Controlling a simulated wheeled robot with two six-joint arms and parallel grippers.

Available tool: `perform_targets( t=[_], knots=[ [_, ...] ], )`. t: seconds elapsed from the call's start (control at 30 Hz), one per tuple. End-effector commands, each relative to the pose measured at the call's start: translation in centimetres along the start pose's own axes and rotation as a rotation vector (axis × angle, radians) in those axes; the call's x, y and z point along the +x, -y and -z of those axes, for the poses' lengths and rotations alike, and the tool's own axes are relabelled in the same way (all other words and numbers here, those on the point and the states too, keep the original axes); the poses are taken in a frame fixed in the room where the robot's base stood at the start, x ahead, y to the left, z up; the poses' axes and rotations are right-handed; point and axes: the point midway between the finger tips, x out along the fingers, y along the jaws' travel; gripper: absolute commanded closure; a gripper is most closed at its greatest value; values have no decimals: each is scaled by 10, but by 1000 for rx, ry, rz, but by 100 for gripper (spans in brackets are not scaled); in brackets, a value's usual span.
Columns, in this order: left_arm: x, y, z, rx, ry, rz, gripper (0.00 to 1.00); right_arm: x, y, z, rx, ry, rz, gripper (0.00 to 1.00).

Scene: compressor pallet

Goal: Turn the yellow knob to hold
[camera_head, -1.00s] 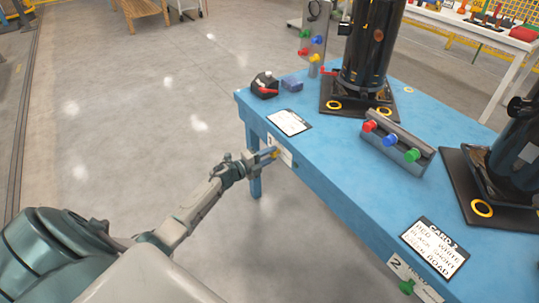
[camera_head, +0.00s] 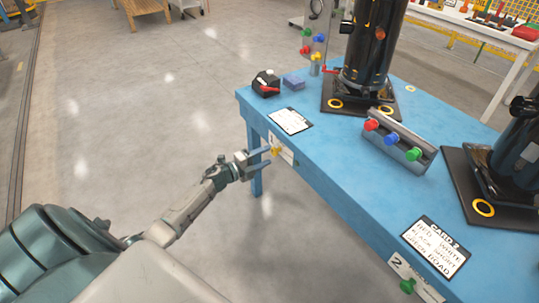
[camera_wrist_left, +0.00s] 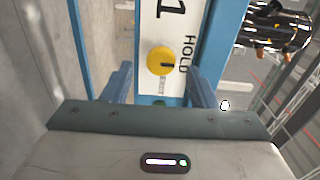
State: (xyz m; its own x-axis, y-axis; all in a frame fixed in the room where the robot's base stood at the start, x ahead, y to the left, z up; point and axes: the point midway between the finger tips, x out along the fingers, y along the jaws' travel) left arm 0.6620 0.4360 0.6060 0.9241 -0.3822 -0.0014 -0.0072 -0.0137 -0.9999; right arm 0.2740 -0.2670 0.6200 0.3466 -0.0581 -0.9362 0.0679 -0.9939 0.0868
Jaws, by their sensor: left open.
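The yellow knob (camera_head: 276,151) sits on a white plate on the blue table's near side. The white plate (camera_wrist_left: 172,22) also carries a 1. My left gripper (camera_head: 269,156) is open in front of the knob. In the left wrist view its fingers (camera_wrist_left: 160,72) stand apart to either side and slightly below the knob, with nothing held. My right gripper is not in view.
The blue table (camera_head: 335,165) bears two dark compressors, a block with red, blue and green knobs (camera_head: 396,139) and cards. A second plate with a green knob (camera_head: 407,286) is at the lower right. The floor left of the table is clear.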

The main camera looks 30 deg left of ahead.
Motion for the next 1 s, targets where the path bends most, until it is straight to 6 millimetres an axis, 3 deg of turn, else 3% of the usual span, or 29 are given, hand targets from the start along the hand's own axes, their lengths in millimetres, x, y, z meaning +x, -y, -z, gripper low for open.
perform_targets(
  t=[0.2, 0.4, 1.0],
  knots=[
    [-46, -2, 0, 0, -1, -4, 47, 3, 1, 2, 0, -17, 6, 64],
    [-71, -1, 0, 0, 0, -2, 47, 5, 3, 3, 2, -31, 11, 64],
    [-78, 0, 0, -1, 1, 0, 47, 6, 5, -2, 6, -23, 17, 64]
  ],
)
